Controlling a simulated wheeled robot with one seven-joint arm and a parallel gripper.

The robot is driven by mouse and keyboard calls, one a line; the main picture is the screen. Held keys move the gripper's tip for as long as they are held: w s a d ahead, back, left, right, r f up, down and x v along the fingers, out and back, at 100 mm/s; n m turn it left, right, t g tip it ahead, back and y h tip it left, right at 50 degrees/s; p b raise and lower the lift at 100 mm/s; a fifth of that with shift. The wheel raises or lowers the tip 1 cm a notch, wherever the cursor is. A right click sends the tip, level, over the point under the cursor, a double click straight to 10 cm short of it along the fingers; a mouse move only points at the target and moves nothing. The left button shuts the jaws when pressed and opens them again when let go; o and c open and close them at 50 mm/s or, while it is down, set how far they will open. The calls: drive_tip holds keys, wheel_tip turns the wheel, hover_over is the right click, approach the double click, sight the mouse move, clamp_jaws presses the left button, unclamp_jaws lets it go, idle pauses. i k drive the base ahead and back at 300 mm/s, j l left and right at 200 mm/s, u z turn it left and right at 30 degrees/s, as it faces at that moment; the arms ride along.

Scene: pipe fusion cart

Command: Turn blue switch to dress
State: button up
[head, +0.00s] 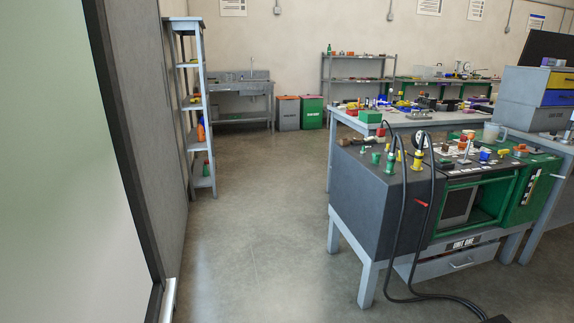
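The pipe fusion cart (375,205) stands at the right of the head view, a dark grey and green unit on pale legs, labelled "UNIT ONE" (465,243). A small blue part (485,155) shows on its top among other small coloured parts. It may be the blue switch, but it is too small to tell its shape, its setting or any "dress" marking. My gripper is not in view.
Black cables (401,220) hang down the cart's near side to the floor, with a grey drawer (460,264) below. A work table (350,117) with many items stands behind. A narrow shelf (206,183) and partition are at left. The floor (255,215) between is clear.

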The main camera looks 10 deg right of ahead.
sight(484, 155)
drive_tip(key=i+l+z, duration=0.2)
drive_tip(key=i+z, duration=0.3)
drive_tip(key=i+j+z, duration=0.1)
drive_tip(key=i+z, duration=0.4)
drive_tip(key=i, duration=0.15)
drive_tip(key=i+j+z, duration=0.3)
drive_tip(key=i+z, duration=0.15)
drive_tip(key=i, duration=0.15)
drive_tip(key=i+j+u, duration=0.1)
drive_tip(key=i+u, duration=0.2)
drive_tip(key=i, duration=0.15)
drive_tip(key=i+l+u, duration=0.15)
drive_tip(key=l, duration=0.15)
drive_tip(key=i+l+u, duration=0.2)
drive_tip(key=l, duration=0.15)
drive_tip(key=i+l+u, duration=0.15)
drive_tip(key=l, duration=0.15)
drive_tip(key=k+l+u, duration=0.4)
drive_tip(key=u, duration=0.15)
